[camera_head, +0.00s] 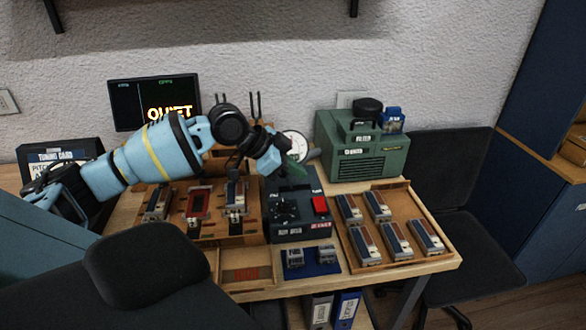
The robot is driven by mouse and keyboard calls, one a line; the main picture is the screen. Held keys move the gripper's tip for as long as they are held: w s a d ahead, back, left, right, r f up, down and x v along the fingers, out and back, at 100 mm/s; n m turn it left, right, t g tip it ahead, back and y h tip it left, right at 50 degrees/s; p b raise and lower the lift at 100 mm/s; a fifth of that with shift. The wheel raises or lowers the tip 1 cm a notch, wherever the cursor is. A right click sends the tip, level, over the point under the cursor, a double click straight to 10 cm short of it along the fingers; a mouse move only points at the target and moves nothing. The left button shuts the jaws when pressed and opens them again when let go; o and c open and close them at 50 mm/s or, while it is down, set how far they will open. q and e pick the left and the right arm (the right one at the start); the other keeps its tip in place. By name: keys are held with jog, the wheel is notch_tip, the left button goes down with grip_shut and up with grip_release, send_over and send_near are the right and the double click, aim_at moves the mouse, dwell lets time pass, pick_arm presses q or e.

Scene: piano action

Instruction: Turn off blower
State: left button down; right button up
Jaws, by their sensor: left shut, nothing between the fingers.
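A green vented box (345,165), which looks like the blower, stands at the back right of the desk. A black round part (367,107) and a blue part (391,121) sit on its top. A dark control box (300,230) with a red switch (320,205) stands in the middle of the desk; I cannot tell the switch's setting. My right gripper is not in view.
A screen reading "QUIET" (168,112) stands at the back. A wooden tray (440,254) of several blocks lies at the right, and a wooden rack (247,239) at the left. Chairs stand in front (147,264) and at the right (468,245).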

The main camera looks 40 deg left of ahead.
pick_arm(q)
send_over(321, 200)
jog(key=s, duration=0.2)
jog(key=f, duration=0.4)
jog(key=shift+a+f, duration=0.3)
jog(key=shift+a, duration=0.1)
notch_tip(321, 200, down, 2)
jog(key=shift+w+a+f, duration=0.1)
jog(key=shift+f, duration=0.15)
jog(key=shift+a+f, duration=0.1)
jog(key=shift+f, duration=0.7)
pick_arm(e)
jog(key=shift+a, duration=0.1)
pick_arm(q)
jog(key=shift+f, duration=0.1)
jog(key=shift+w+a+f+g, duration=0.1)
jog(key=shift+w+f+g, duration=0.05)
jog(key=shift+f+g, duration=0.15)
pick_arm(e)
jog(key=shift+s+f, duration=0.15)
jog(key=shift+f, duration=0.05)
